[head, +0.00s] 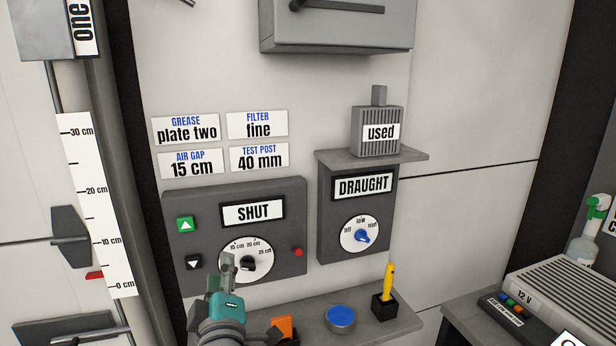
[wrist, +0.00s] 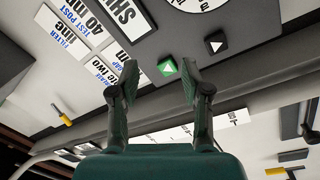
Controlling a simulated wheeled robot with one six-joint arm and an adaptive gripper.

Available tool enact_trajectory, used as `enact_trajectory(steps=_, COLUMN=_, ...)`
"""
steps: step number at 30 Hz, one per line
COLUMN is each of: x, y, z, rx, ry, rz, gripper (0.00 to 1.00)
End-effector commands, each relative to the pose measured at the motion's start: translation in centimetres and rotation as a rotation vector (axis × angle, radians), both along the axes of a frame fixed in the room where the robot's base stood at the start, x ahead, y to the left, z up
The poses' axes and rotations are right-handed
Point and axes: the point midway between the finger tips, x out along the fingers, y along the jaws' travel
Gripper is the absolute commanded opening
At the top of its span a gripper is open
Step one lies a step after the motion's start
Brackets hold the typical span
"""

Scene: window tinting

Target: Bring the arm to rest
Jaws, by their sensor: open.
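My gripper (head: 227,270) is at the lower middle of the head view, in front of the lower part of the grey SHUT panel (head: 285,205). It overlaps the left edge of the panel's white dial (head: 248,262) in that view; I cannot tell the distance between them. In the wrist view my gripper (wrist: 160,78) has its two fingers spread, with nothing between them. The green up button (wrist: 167,66) shows beyond the gap, and the black button (wrist: 215,42) is to its right. My forearm is mostly out of the head view.
A shelf (head: 405,327) below the panels carries a blue-topped round tin (head: 340,318), an orange item (head: 284,326) and a yellow-handled tool (head: 389,281) in a black holder. The DRAUGHT panel (head: 335,225) stands right. A ruler post (head: 95,200) stands left. A 12 V unit (head: 560,295) is lower right.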

Motion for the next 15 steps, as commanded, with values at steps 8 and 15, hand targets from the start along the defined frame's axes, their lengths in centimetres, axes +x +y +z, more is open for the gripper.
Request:
enact_trajectory(steps=8, x=-2.4, y=-6.8, z=-10.9, rx=0.061, ry=0.082, rz=0.007, gripper=0.47)
enact_trajectory(steps=15, x=-6.5, y=-12.6, z=-18.4, rx=0.142, ry=0.156, rz=0.005, gripper=0.47)
